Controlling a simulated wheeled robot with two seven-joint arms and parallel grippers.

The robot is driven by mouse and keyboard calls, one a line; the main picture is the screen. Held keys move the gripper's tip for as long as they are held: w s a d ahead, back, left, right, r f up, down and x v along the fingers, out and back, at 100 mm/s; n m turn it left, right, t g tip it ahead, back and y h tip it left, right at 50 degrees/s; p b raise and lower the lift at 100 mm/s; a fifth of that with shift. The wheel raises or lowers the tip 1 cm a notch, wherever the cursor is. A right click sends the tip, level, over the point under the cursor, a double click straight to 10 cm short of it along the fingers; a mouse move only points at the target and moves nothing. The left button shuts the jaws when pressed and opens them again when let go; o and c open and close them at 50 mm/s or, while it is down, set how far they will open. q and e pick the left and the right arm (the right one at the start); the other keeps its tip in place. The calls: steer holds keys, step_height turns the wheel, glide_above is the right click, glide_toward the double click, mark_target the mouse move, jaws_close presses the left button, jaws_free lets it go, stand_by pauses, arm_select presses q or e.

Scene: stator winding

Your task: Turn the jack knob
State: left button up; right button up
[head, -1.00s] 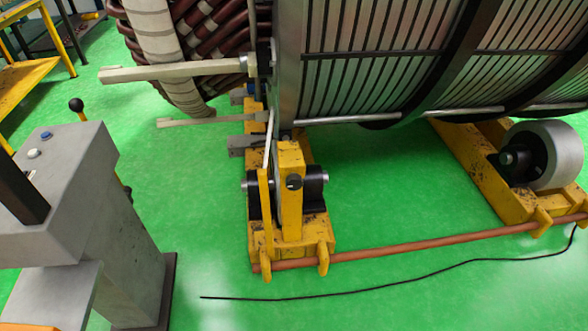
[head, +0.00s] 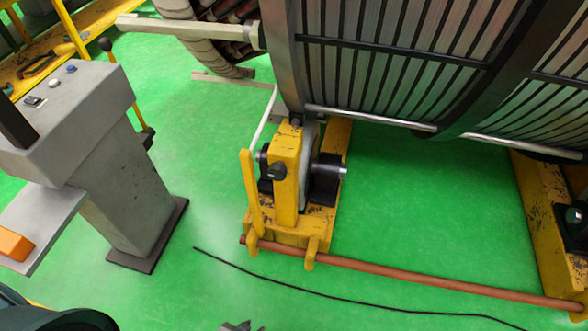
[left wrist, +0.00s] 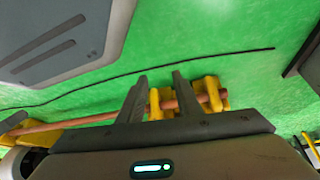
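The jack is a yellow post (head: 286,175) on a yellow base under the big stator (head: 385,60). Beyond the fingers are the yellow hooks (left wrist: 212,92) of the jack base and the copper rod. The knob cannot be made out there. A small grey tip at the head view's bottom edge looks like this gripper, in front of the jack and clear of it. My right gripper is not in view.
A grey console (head: 130,160) with buttons stands to the left. The copper rod (head: 400,274) runs right from the jack base, with a black cable (head: 330,292) on the floor before it. A wooden bar (head: 185,27) juts out at upper left. Green floor is open around the jack.

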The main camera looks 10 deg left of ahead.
arm_select(q)
steer(key=shift+s+f, duration=0.15)
steer(key=shift+s, duration=0.2)
steer(key=o, duration=0.5)
steer(key=shift+w, duration=0.1)
steer(key=o, duration=0.3)
steer(key=shift+w, duration=0.2)
steer(key=w+d+r+m+t+b, duration=0.1)
steer(key=w+r+m+t+b, duration=0.4)
steer(key=w+r+m, duration=1.15)
steer(key=w+r+m+t, duration=0.1)
steer(key=r+m+t, duration=0.1)
steer(key=r+m, duration=0.3)
steer(key=w+r+m+t, duration=0.2)
steer(key=r+m+t, duration=0.1)
steer(key=r+m, duration=0.2)
steer(key=w+a+r+m+t, duration=0.1)
steer(key=r+m+t, duration=0.1)
steer(key=r+m, duration=0.3)
steer(key=shift+w+a+r+t+y, duration=0.1)
steer(key=shift+w+r+t+y, duration=0.05)
steer(key=shift+r, duration=0.8)
steer(key=shift+w+r+t+y, duration=0.15)
steer(key=shift+r, duration=0.8)
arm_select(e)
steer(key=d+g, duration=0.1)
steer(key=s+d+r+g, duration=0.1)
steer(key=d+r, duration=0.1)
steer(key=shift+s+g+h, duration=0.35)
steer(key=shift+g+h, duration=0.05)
